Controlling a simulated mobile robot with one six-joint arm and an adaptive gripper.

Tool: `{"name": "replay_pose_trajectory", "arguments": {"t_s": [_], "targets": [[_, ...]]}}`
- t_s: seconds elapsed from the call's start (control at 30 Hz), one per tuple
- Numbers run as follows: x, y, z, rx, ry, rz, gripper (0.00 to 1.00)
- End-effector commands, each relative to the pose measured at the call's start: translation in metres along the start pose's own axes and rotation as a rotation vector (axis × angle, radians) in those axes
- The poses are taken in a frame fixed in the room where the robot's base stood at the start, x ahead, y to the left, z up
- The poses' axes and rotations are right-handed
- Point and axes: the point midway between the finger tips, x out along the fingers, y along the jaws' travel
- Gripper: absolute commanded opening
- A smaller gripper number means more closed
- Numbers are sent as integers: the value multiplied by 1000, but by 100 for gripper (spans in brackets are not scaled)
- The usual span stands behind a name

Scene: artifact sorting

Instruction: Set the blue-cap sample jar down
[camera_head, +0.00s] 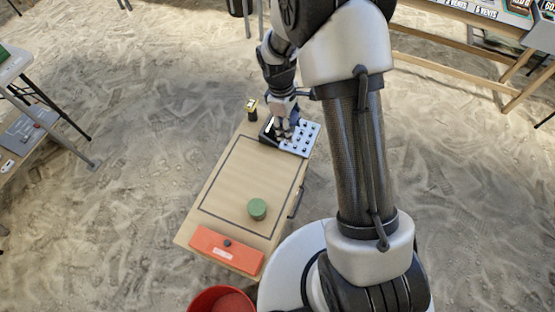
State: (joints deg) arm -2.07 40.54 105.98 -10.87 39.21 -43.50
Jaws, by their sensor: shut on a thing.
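My gripper (284,132) points down at the far end of a small wooden table (225,178), over a dark tray with a light, dotted panel. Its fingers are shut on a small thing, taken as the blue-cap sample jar. The fingers mostly hide the jar, and its cap and base cannot be made out. I cannot tell whether it touches the tray. The light panel (306,137) shows just to the right of the fingers.
A green round container (257,209) stands on the near part of the table. An orange-red box (226,250) lies at the near edge. A black item with a yellow top (251,108) is at the far left corner. A red bucket (220,302) stands below. The table's middle is clear.

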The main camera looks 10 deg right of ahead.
Motion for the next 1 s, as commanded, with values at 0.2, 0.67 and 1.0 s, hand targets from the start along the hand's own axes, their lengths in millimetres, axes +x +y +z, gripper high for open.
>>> {"name": "replay_pose_trajectory", "arguments": {"t_s": [0.2, 0.67, 1.0], "targets": [[32, 20, -19, -736, 0, 108, 13], [72, 31, -45, -1530, 4, 231, 13], [150, 30, -57, -1549, 4, 232, 13]]}}
